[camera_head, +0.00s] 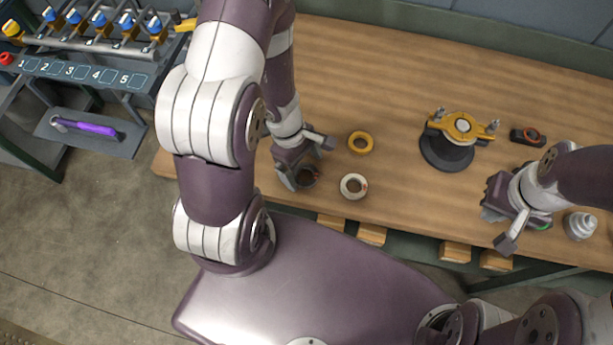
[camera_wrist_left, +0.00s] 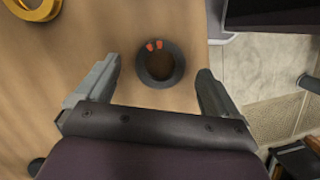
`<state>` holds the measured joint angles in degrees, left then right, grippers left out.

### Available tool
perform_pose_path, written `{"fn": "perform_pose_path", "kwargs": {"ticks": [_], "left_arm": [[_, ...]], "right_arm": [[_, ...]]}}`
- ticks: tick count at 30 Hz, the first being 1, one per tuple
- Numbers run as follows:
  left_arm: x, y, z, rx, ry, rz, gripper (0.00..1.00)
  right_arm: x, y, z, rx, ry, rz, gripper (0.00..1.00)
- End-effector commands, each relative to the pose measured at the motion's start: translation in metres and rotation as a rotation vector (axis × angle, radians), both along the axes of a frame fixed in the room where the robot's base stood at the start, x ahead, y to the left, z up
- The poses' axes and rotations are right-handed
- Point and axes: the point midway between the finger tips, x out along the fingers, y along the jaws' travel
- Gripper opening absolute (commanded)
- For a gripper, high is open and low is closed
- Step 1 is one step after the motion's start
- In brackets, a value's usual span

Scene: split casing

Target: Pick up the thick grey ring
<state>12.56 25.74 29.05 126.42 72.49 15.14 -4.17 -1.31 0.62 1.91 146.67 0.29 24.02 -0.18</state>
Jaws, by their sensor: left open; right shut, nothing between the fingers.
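The thick grey ring (camera_head: 309,179) is dark and lies on the wooden table near its front edge, partly hidden by my left gripper in the head view. In the left wrist view the ring (camera_wrist_left: 160,81) lies flat, with two small red marks on its far inner side. My left gripper (camera_head: 304,161) is open above the ring. In the wrist view its fingers (camera_wrist_left: 158,70) stand on either side of the ring, with gaps on both sides. My right gripper (camera_head: 505,222) is shut and empty over the right part of the table.
A yellow ring (camera_head: 360,142) and a white ring (camera_head: 354,186) lie just right of my left gripper. A dark round base with a yellow clamp (camera_head: 460,127) stands farther right. A grey stepped part (camera_head: 579,226) is near my right gripper. The back middle of the table is clear.

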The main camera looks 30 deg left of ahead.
Motion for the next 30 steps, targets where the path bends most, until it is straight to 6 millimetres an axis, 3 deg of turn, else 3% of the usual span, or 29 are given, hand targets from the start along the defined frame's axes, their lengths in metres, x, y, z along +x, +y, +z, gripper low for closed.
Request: {"fn": "perform_pose_path", "kwargs": {"ticks": [1, 3, 10, 15, 16, 25, 30], "left_arm": [[-0.001, -0.002, -0.012, 0.000, 0.001, 0.000, 0.95], [-0.001, -0.004, -0.017, 0.001, -0.001, 0.000, 0.95], [-0.001, -0.004, -0.016, 0.001, -0.001, 0.000, 0.95], [-0.001, -0.004, -0.016, 0.001, -0.001, -0.001, 0.40], [-0.001, -0.004, -0.016, 0.001, -0.001, -0.001, 0.35], [-0.001, -0.004, -0.013, 0.001, -0.001, -0.001, 0.35], [0.000, -0.004, 0.006, 0.000, -0.004, -0.001, 0.35]], "right_arm": [[0.000, 0.000, -0.009, 0.000, 0.000, 0.000, 0.00], [0.000, 0.000, -0.011, 0.000, 0.000, 0.000, 0.00], [0.000, 0.000, -0.009, 0.000, 0.000, 0.000, 0.00], [0.000, 0.000, -0.009, 0.000, 0.000, 0.000, 0.00], [0.000, 0.000, -0.009, 0.000, 0.000, 0.000, 0.00], [0.000, 0.000, -0.007, 0.000, 0.000, 0.000, 0.00], [0.000, 0.000, 0.003, 0.000, 0.000, 0.000, 0.00]]}}
